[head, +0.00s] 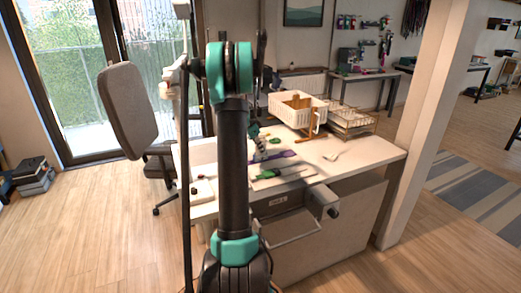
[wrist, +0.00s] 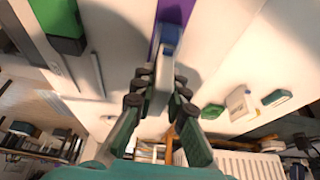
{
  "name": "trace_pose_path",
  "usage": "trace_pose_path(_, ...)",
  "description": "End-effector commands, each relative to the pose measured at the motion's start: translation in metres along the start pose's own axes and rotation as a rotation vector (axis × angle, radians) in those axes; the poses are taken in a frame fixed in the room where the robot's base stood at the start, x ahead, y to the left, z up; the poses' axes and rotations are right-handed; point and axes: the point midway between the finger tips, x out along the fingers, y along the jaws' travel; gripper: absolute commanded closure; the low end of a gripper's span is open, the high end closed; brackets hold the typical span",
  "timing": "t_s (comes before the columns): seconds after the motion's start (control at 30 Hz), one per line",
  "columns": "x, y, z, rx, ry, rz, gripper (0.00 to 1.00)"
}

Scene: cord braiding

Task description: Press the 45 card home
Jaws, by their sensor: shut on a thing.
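My gripper (wrist: 152,97) is shut on a narrow pale grey-white piece with a blue end (wrist: 168,38) in the wrist view. The piece sticks out beyond the fingertips, over or against a purple strip (wrist: 178,10); I cannot tell whether they touch. The purple strip also shows on the white desk in the head view (head: 287,154). No number is legible, so I cannot tell which thing is the 45 card. In the head view my arm hides much of the work area.
A green block (wrist: 60,28) lies beside the strip. A white piece with a blue patch (wrist: 240,104) and a small green piece (wrist: 277,97) lie opposite. A white basket (head: 288,106) and a wire tray (head: 352,124) stand at the desk's back. The desk's right front (head: 365,155) is clear.

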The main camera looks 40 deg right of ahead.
Motion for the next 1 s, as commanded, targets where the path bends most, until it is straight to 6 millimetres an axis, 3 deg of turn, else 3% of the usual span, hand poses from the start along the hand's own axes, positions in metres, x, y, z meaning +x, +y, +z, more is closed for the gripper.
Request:
trace_pose_path(0.03, 0.0074, 0.0036, 0.0054, 0.002, -0.013, 0.007, 1.0)
trace_pose_path(0.3, 0.0082, 0.0034, 0.0052, 0.002, -0.013, 0.007, 1.0)
trace_pose_path(0.33, 0.0083, 0.0034, 0.0052, 0.002, -0.013, 0.007, 0.83)
trace_pose_path(0.5, 0.0082, 0.0034, 0.0055, 0.002, -0.013, 0.006, 0.63)
trace_pose_path(1.0, 0.0052, 0.0022, 0.0065, -0.001, -0.011, 0.002, 0.63)
